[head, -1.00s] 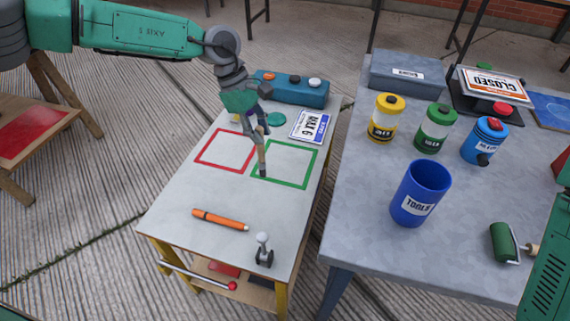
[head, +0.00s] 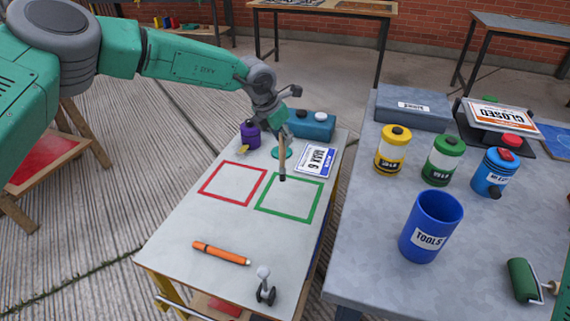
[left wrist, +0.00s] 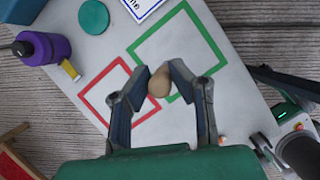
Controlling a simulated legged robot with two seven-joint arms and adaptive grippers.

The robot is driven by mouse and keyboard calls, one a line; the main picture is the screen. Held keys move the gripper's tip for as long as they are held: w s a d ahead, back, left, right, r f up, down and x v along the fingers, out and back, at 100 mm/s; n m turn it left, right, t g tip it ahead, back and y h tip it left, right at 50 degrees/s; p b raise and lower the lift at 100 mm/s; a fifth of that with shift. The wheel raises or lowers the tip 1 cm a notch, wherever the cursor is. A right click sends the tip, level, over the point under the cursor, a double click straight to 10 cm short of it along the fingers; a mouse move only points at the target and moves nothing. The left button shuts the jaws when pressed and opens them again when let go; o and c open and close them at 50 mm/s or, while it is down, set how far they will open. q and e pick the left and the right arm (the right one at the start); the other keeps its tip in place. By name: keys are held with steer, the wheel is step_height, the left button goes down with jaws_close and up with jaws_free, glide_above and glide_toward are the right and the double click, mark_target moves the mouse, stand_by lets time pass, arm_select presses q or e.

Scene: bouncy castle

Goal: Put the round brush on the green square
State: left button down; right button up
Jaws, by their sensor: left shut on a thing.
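My left gripper (head: 282,140) is shut on the round brush (head: 282,165), which has a wooden handle and a dark tip. The brush hangs nearly upright, tip down, over the upper edge of the green square (head: 315,204). I cannot tell whether the tip touches the table. In the left wrist view, the tan handle end (left wrist: 159,82) sits between the two fingers (left wrist: 160,80), and the green square (left wrist: 207,33) shows beyond them. The lower brush is hidden there. The green square looks empty inside. My right gripper is not in view.
The red square (head: 246,165) lies left of the green one. An orange marker (head: 221,253) and a small lever (head: 265,285) are at the table's front. A purple bottle (head: 250,136), a teal box (head: 312,125) and a card (head: 316,160) stand behind. A grey table with jars is right.

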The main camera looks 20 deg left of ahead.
mark_target(281, 154)
arm_select(q)
steer(key=f, duration=0.4)
steer(key=a+f+b, duration=0.1)
steer(key=shift+f, duration=0.4)
steer(key=shift+d, duration=0.3)
steer(key=shift+f, duration=0.1)
steer(key=c, duration=1.4)
jaws_free()
steer(key=shift+c, duration=0.2)
